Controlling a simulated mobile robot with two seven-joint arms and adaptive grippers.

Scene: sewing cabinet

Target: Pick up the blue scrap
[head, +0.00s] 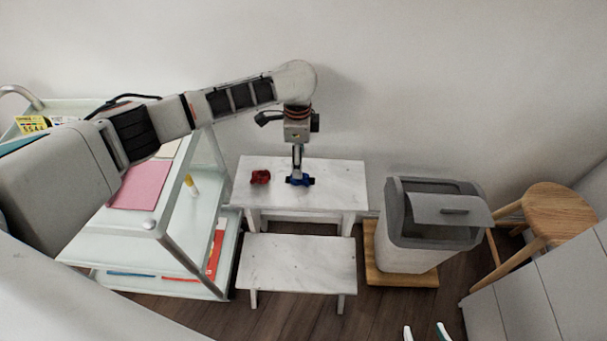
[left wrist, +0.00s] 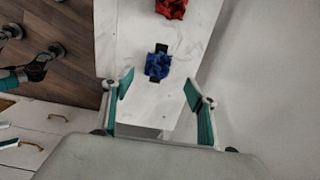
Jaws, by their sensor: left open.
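The blue scrap (head: 301,181) is a crumpled piece on the white marble-topped bench, with dark bits at its two ends. In the left wrist view the blue scrap (left wrist: 158,65) lies just beyond my open fingertips, roughly between their lines. My left gripper (head: 297,173) points down over the scrap in the head view and hides part of it. In the left wrist view my left gripper (left wrist: 158,87) is empty, its teal-padded fingers wide apart. My right gripper (head: 425,332) shows only two separated fingertips at the bottom edge of the head view.
A red scrap (head: 260,177) lies left of the blue one on the bench top (head: 340,181). A lower white step (head: 297,264) stands in front. A grey bin (head: 432,235) is to the right, beside a wooden stool (head: 562,205). A glass-shelved cart (head: 190,235) is left.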

